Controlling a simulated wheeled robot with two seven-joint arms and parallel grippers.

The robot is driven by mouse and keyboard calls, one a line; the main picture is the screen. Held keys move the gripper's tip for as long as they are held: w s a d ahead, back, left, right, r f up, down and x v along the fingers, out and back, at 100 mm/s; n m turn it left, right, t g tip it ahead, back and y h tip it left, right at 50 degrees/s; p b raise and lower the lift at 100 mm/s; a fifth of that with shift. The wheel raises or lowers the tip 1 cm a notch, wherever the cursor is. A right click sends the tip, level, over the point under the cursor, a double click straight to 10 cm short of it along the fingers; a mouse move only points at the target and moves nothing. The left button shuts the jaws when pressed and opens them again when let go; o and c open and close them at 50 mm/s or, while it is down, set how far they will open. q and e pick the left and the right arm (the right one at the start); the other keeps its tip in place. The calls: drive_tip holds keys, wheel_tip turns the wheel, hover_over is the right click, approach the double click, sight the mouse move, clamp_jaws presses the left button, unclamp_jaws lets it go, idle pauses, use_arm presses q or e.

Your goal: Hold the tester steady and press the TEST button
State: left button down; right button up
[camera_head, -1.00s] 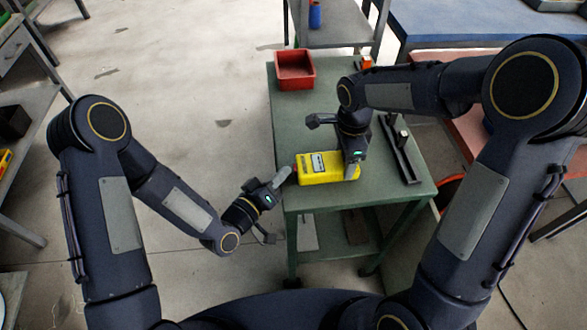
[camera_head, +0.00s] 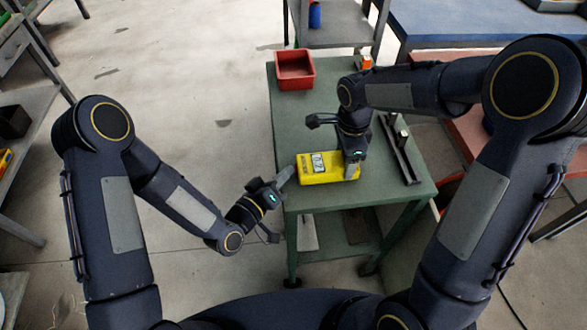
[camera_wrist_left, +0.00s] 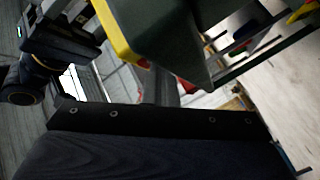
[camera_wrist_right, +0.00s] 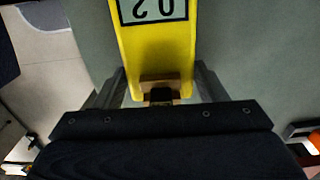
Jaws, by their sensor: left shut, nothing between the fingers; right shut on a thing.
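The yellow tester (camera_head: 330,173) lies near the front left edge of the green table. Its display (camera_head: 319,163) is pale with dark digits, which also show upside down and cut off in the right wrist view (camera_wrist_right: 153,9). My right gripper (camera_head: 352,166) is shut on the tester's right end, with a finger on either side. My left gripper (camera_head: 287,173) is shut and empty at the table's left edge, its tip just left of the tester. I cannot tell whether it touches the tester, and I cannot make out the TEST button.
The green table (camera_head: 365,198) has a red bin (camera_head: 295,70) at the back left and a dark rail fixture (camera_head: 400,150) on the right. An orange item (camera_head: 364,62) sits at the back. Open floor (camera_head: 190,110) lies left of the table.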

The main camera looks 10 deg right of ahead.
use_arm(q)
drive_tip(key=shift+a, duration=0.9)
drive_tip(key=shift+a, duration=0.1)
drive_tip(key=shift+a, duration=2.4)
use_arm(e)
drive_tip(key=o, duration=1.3)
drive_tip(key=shift+r, duration=0.1)
